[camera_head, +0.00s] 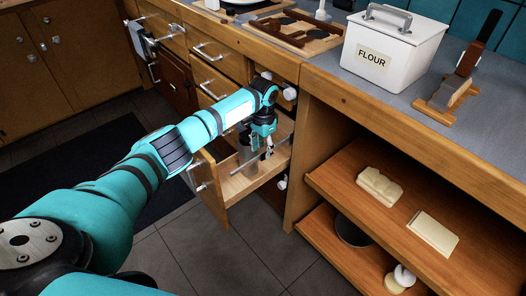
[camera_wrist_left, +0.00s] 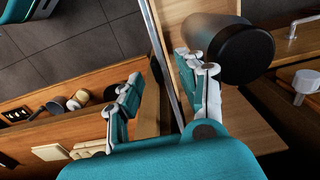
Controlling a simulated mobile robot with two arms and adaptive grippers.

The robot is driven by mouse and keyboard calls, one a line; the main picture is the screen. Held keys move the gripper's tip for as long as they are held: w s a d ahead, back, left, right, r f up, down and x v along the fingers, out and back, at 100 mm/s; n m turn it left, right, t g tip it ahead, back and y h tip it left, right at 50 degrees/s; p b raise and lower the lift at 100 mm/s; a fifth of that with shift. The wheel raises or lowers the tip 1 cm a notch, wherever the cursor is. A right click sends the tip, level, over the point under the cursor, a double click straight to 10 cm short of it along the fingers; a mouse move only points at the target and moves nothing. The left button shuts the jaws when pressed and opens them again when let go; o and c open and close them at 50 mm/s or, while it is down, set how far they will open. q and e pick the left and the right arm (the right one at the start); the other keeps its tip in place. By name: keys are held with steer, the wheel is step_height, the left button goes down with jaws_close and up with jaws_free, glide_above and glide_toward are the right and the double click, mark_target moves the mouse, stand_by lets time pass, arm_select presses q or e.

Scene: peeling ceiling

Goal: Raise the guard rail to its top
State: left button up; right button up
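The open wooden drawer (camera_head: 238,186) stands out from the counter front. A thin grey rail (camera_head: 246,164), which looks like the guard rail, runs along it, partly hidden by my gripper. In the left wrist view a long metal strip (camera_wrist_left: 158,50) passes between my fingers beside the wood; I take it for the same rail. My left gripper (camera_head: 264,151) points down over the drawer. In the wrist view its two fingers (camera_wrist_left: 158,88) are spread apart, with no clear grip on the rail. My right gripper is out of view.
A grey cylinder with a dark end (camera_wrist_left: 246,54) is close by my gripper's finger. A flour tin (camera_head: 390,52) stands on the counter above. Open shelves (camera_head: 330,172) are to the right of the drawer. The tiled floor (camera_head: 200,250) in front is clear.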

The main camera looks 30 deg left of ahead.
mark_target(263, 154)
arm_select(q)
step_height(263, 154, up, 10)
stand_by(0.3)
stand_by(0.3)
